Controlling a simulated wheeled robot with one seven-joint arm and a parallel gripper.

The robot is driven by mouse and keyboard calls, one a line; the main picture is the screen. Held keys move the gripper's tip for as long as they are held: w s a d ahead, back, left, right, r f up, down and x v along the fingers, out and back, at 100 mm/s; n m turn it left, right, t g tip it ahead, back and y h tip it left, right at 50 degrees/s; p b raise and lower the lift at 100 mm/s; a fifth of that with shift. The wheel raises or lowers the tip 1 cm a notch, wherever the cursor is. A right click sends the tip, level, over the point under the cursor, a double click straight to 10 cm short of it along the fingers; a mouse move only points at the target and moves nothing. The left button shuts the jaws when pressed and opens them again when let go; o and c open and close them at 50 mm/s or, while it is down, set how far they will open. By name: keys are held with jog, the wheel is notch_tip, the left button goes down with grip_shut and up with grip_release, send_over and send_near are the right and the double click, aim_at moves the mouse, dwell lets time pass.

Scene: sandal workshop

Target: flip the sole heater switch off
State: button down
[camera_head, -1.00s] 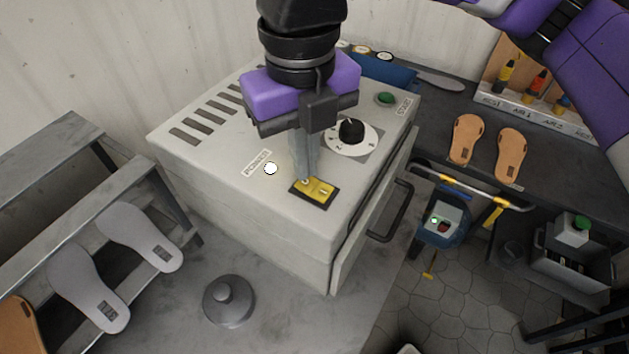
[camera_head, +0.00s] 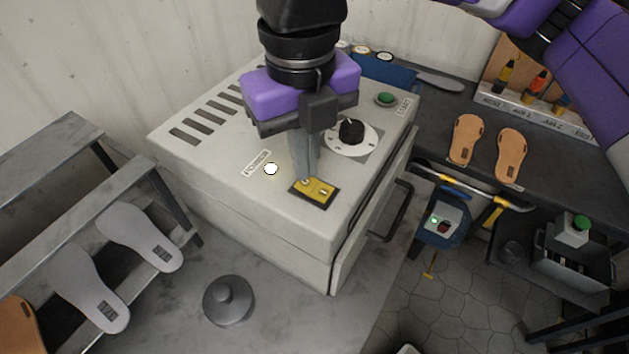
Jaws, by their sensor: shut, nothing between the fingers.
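The sole heater (camera_head: 235,205) is a pale grey box on the bench. On its top is a yellow rocker switch (camera_head: 322,191) in a dark frame near the front edge. A label reading POWER (camera_head: 256,164) and a white round lamp (camera_head: 271,169) lie left of the switch. My gripper (camera_head: 305,182) points down with its fingers shut and empty. The fingertips are at the left part of the switch, touching it or just above it; I cannot tell which. The fingers hide part of the switch's back edge.
A black dial (camera_head: 351,131) and a green button (camera_head: 386,98) sit behind the switch on the heater top. A door handle (camera_head: 391,212) sticks out at the right. A round grey weight (camera_head: 229,299) stands in front.

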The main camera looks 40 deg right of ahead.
jog(key=shift+f+b, duration=0.6)
jog(key=shift+f, duration=0.35)
dwell(0.9)
notch_tip(320, 180, up, 7)
jog(key=p, duration=0.7)
jog(key=shift+r, duration=0.1)
dwell(0.7)
